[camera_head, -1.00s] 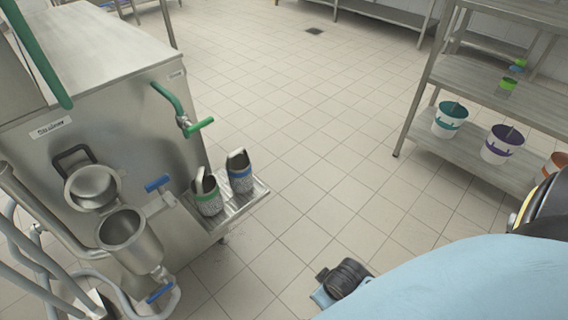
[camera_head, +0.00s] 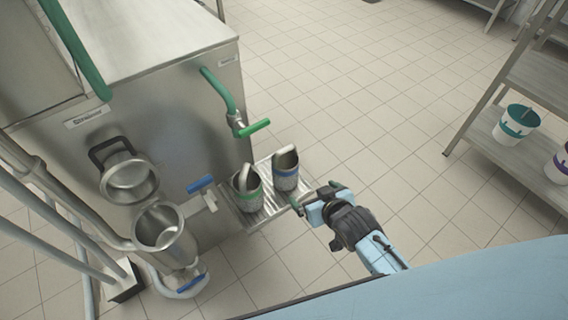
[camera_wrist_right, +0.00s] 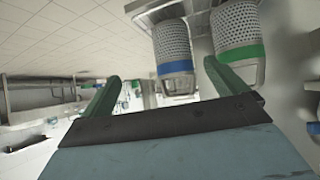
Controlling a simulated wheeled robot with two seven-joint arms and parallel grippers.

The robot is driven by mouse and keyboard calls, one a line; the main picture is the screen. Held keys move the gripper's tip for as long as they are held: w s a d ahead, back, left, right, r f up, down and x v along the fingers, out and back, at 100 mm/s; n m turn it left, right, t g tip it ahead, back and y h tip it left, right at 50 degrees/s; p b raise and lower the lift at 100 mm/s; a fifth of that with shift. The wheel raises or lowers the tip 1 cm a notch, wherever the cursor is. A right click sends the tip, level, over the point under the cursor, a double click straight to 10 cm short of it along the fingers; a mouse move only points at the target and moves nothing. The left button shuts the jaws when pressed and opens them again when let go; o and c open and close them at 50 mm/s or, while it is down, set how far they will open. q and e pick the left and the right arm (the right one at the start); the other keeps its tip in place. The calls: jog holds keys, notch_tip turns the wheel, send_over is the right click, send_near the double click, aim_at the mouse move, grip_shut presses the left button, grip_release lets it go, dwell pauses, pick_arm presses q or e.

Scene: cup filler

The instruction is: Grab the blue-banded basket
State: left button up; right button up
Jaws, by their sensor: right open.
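The blue-banded basket (camera_head: 286,172) is a metal basket with a blue band and a tall handle. It stands on a ridged metal shelf (camera_head: 240,218) on the machine's side, right of a green-banded basket (camera_head: 247,190). My right gripper (camera_head: 317,196) is open and empty, to the right of the blue-banded basket and apart from it. In the right wrist view the blue-banded basket (camera_wrist_right: 174,48) shows beyond the two green fingers (camera_wrist_right: 160,85), with the green-banded basket (camera_wrist_right: 237,45) to its right. My left gripper is not in view.
The steel machine (camera_head: 160,100) has a green tap (camera_head: 240,125) above the shelf and a blue-handled valve (camera_head: 200,184) left of it. A rack (camera_head: 540,75) with buckets (camera_head: 516,124) stands at right. The tiled floor between them is clear.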

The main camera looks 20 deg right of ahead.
aim_at(285, 162)
jog(key=shift+t+y, duration=0.4)
jog(key=shift+t, duration=0.3)
jog(key=w+a+b, duration=0.1)
jog(key=w, duration=0.2)
jog(key=w+a+b, duration=0.1)
jog(key=w, duration=0.2)
jog(key=w+b, duration=0.1)
jog(key=w, duration=0.2)
jog(key=shift+w+a+f, duration=0.15)
jog(key=shift+a, duration=0.25)
jog(key=shift+w+a+f+b, duration=0.1)
jog(key=shift+w+f+b, duration=0.05)
jog(key=shift+w+b, duration=0.2)
jog(key=b+x, duration=0.2)
jog(key=x, duration=0.2)
jog(key=shift+a+f+b, duration=0.1)
jog(key=shift+f+b, duration=0.1)
jog(key=shift+b, duration=0.15)
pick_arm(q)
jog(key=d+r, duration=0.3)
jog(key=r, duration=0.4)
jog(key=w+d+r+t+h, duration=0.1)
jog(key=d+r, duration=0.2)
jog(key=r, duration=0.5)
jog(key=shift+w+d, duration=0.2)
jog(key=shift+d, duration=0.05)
pick_arm(e)
jog(key=shift+w+f, duration=0.1)
jog(key=shift+w, duration=0.25)
